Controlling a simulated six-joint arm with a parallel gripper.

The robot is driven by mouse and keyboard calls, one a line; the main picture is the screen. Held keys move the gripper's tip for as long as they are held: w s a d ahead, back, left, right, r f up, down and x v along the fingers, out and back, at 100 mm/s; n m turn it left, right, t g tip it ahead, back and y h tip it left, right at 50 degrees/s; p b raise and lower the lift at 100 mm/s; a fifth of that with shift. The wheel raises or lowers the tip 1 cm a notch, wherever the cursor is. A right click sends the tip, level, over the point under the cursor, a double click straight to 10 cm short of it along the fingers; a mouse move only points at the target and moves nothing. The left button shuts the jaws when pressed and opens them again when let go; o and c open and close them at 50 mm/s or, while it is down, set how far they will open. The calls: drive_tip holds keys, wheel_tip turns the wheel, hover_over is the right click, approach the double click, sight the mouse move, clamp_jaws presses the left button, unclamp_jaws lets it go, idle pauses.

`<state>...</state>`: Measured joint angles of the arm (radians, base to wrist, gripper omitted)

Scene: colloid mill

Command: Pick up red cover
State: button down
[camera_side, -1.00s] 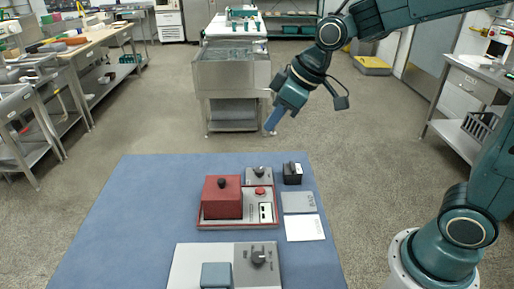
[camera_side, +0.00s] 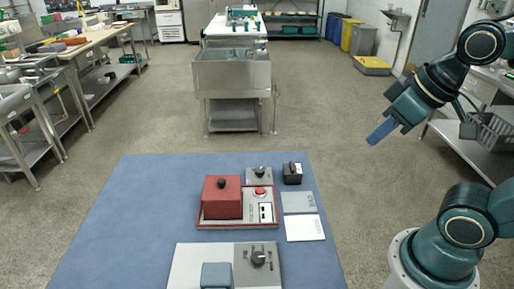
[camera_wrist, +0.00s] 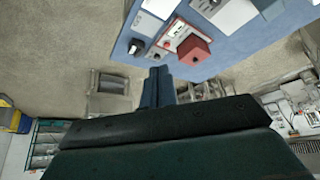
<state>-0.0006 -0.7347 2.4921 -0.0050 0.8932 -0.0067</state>
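The red cover (camera_side: 222,203) is a box shape with a black knob on top. It sits on the left part of a red-edged base plate (camera_side: 262,221) on the blue table. It also shows in the wrist view (camera_wrist: 195,50), up and to the right of my fingertips. My gripper (camera_side: 371,141) is high in the air, well to the right of the cover and apart from it. In the wrist view my two blue fingers (camera_wrist: 158,72) lie together with nothing seen between them.
Next to the cover are a red button (camera_side: 260,191), a grey dial box (camera_side: 259,175), a black block (camera_side: 292,174) and two flat plates (camera_side: 305,228). A grey panel with a knob (camera_side: 258,257) lies in front. The left of the blue table (camera_side: 130,215) is clear.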

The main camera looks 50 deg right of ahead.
drive_tip(key=shift+s, duration=0.25)
unclamp_jaws()
drive_tip(key=shift+w, duration=0.15)
drive_tip(key=w+a+f+n+g+y, duration=0.1)
drive_tip(key=w+a+n, duration=0.1)
drive_tip(key=w, duration=0.6)
drive_tip(key=w+a+f+n, duration=0.1)
drive_tip(key=w+a+n, duration=0.15)
drive_tip(key=w, duration=0.45)
drive_tip(key=w+a+f+n+g+y, duration=0.1)
drive_tip(key=w+a+f+n+y, duration=0.1)
drive_tip(key=w+f, duration=0.8)
drive_tip(key=w+a+n, duration=0.1)
drive_tip(key=w+n, duration=0.1)
drive_tip(key=w, duration=0.1)
drive_tip(key=shift+w+a+f, duration=0.25)
drive_tip(key=shift+a+f, duration=0.1)
drive_tip(key=shift+f, duration=0.05)
